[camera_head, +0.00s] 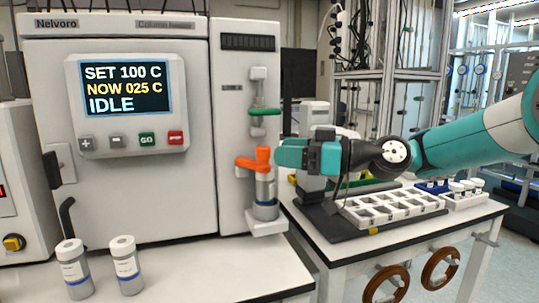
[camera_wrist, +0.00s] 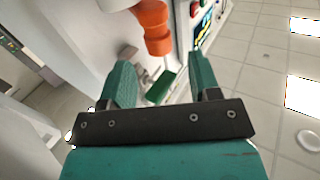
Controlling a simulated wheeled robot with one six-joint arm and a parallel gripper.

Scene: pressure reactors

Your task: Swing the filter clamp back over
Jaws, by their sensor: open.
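The orange clamp (camera_head: 250,163) sits at the top of a clear and grey filter cup (camera_head: 265,192) on the front of the narrow right-hand unit. Its bar points left and a rounded knob stands at its right end. My gripper (camera_head: 278,154) is just right of the knob, level with it, its teal fingers pointing left. In the wrist view my gripper (camera_wrist: 163,75) is open with nothing held. The orange part (camera_wrist: 153,27) shows beyond the fingertips, not between them. In the head view I cannot tell whether a finger touches the knob.
A green lever (camera_head: 265,112) sits above the clamp; a green part (camera_wrist: 160,87) also shows between the fingers in the wrist view. Two capped bottles (camera_head: 126,266) stand at the front left. A white rack (camera_head: 392,207) lies on the right-hand bench. The cabinet (camera_head: 120,190) stands left.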

